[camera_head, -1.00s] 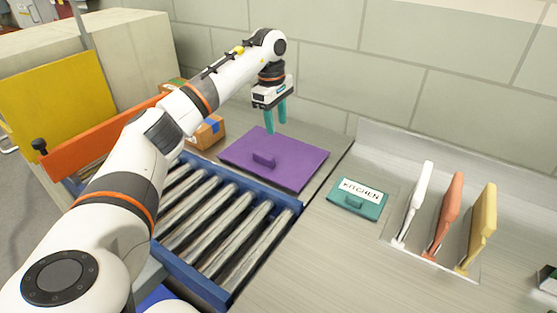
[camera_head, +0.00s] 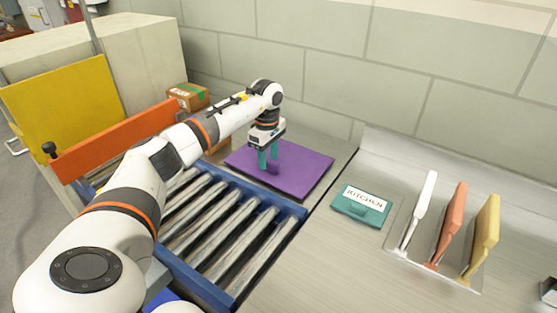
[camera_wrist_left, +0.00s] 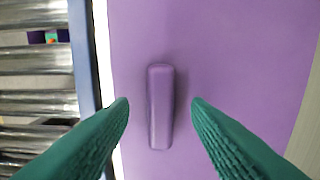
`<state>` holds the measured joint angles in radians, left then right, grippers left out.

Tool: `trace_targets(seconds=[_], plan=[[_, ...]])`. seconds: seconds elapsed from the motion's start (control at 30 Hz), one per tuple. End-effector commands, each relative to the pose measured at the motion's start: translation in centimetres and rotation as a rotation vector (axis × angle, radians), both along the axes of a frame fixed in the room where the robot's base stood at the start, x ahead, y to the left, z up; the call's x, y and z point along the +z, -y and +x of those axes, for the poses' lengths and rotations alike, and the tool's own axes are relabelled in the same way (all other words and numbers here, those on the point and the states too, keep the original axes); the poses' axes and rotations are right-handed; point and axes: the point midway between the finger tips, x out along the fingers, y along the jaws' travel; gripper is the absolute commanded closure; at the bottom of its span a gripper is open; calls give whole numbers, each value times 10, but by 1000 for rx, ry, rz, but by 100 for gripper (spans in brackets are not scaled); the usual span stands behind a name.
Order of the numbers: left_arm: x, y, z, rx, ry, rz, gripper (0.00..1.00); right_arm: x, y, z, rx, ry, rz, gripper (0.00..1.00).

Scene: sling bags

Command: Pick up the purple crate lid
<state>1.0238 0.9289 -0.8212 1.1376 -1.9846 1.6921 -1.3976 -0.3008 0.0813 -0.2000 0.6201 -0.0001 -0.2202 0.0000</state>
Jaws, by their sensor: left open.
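The purple crate lid (camera_head: 305,172) lies flat on the metal counter just behind the roller conveyor. It also fills most of the left wrist view (camera_wrist_left: 230,50). Its raised bar handle (camera_wrist_left: 160,105) stands upright in that view, between my two green fingers. My left gripper (camera_head: 268,165) points down over the lid at the handle, which it mostly hides in the head view. In the left wrist view the fingers of my left gripper (camera_wrist_left: 160,108) are apart, with a gap on each side of the handle. My right gripper is not in view.
The blue-framed roller conveyor (camera_head: 225,222) runs in front of the lid. A teal KITCHEN lid (camera_head: 362,205) lies to the right, near upright white, orange and yellow boards (camera_head: 448,225). A cardboard box (camera_head: 188,96) stands behind the arm, and a tiled wall closes the back.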

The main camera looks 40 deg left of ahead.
Motion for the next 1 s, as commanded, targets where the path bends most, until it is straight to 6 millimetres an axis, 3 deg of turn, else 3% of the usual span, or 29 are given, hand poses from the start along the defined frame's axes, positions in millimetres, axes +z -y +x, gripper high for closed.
trace_targets(seconds=[0.3,0.57,1.0], plan=[[-7,0,0,0,1,0,56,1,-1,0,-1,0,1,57],[-7,0,0,0,0,0,99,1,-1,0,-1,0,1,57],[-1,0,1,0,4,0,100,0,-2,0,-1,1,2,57]])
